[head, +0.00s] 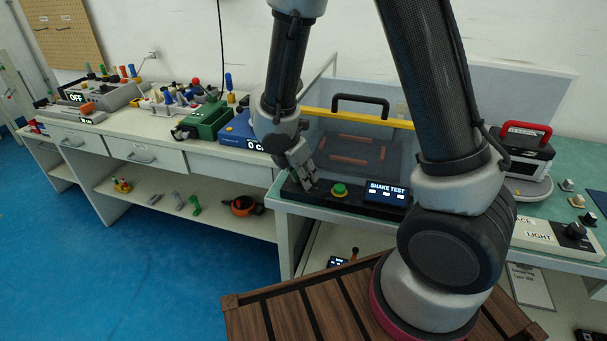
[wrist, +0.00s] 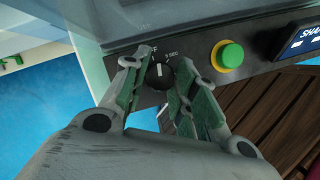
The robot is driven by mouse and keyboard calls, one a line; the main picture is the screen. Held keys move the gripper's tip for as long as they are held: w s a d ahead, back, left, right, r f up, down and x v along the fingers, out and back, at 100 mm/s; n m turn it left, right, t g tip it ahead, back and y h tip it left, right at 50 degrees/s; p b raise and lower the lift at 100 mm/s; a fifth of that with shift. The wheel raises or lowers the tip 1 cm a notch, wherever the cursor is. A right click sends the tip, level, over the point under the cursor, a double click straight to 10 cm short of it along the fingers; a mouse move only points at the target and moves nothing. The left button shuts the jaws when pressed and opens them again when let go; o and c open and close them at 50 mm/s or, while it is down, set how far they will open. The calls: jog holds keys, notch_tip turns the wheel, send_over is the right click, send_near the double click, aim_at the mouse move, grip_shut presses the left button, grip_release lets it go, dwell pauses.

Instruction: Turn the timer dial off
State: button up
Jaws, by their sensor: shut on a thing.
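The timer dial (wrist: 160,82) is a black round knob with a white pointer line, on the dark front panel of the shake-test unit. In the wrist view the pointer aims up, between a partly hidden label ending in "F" and "5 SEC". My gripper (wrist: 157,74) has one finger on each side of the dial and is shut on it. In the head view my gripper (head: 302,182) is at the left end of the panel and hides the dial.
A green button (head: 339,189) on a yellow ring and a SHAKE TEST display (head: 387,193) sit right of the dial. A clear case with a black handle (head: 360,106) stands behind. A green box (head: 207,120) and blue box (head: 240,131) are on the left bench.

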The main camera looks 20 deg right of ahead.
jog(key=shift+n, duration=0.8)
jog(key=shift+t, duration=0.3)
jog(key=o, duration=0.7)
jog(key=v, duration=1.2)
jog(key=shift+s+d, duration=0.1)
jog(key=shift+d, duration=0.05)
